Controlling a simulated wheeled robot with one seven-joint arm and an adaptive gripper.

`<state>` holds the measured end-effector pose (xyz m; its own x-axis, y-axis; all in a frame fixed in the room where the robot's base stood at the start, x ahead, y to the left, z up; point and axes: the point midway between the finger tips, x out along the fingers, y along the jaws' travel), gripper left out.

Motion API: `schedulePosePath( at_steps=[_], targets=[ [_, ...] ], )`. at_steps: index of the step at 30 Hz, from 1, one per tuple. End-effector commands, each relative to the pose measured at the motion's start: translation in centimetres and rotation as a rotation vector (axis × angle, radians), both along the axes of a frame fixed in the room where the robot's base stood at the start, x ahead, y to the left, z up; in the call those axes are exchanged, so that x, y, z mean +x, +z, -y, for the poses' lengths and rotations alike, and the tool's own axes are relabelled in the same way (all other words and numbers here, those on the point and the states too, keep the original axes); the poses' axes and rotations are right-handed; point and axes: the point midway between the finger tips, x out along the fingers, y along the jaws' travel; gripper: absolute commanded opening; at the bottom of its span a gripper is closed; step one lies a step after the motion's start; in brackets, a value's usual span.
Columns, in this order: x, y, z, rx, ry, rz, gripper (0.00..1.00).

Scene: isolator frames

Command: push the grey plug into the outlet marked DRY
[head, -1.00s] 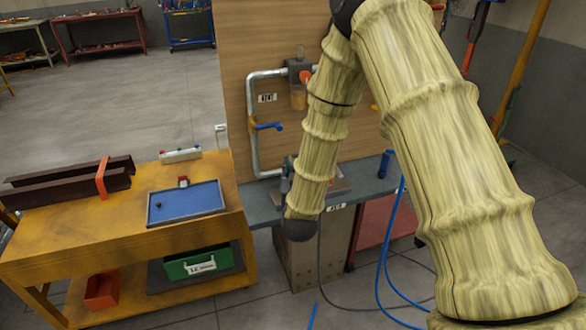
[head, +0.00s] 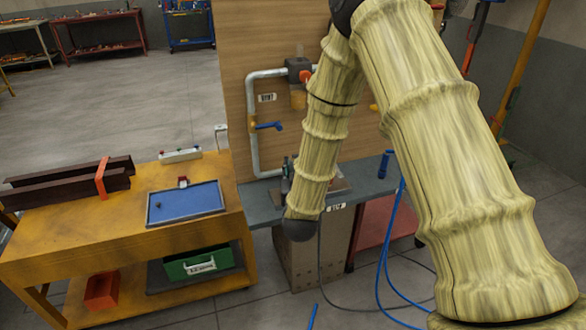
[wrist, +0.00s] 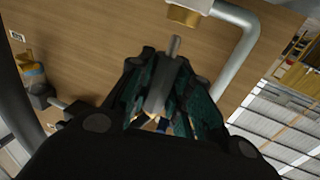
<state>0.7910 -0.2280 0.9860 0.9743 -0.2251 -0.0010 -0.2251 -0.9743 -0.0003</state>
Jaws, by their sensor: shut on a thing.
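My gripper (wrist: 160,95) is shut on the grey plug (wrist: 174,47) in the wrist view. The plug's narrow grey tip sticks out beyond the fingers. A brass fitting (wrist: 187,14) on a grey pipe lies beyond the tip, apart from it in the picture. I cannot read a DRY mark, so I cannot tell which outlet is the marked one. In the head view my forearm hides most of the gripper; only a small dark part (head: 287,168) shows beside it.
A wooden panel (head: 245,60) carries grey pipe (head: 253,150), a blue-handled valve (head: 268,126) and a small label (head: 267,97). A grey bench (head: 258,205) stands below. A yellow table (head: 100,235) with a blue tray (head: 185,203) stands left. A blue hose (head: 386,260) hangs right.

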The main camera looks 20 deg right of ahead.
Motion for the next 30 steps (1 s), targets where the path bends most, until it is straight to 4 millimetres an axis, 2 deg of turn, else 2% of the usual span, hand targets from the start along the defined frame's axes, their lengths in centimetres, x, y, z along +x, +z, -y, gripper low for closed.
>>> schedulePosePath(
  at_steps=[30],
  targets=[
    [0.0, -2.0, 0.0, 0.000, 0.000, 0.001, 0.00]
  ],
)
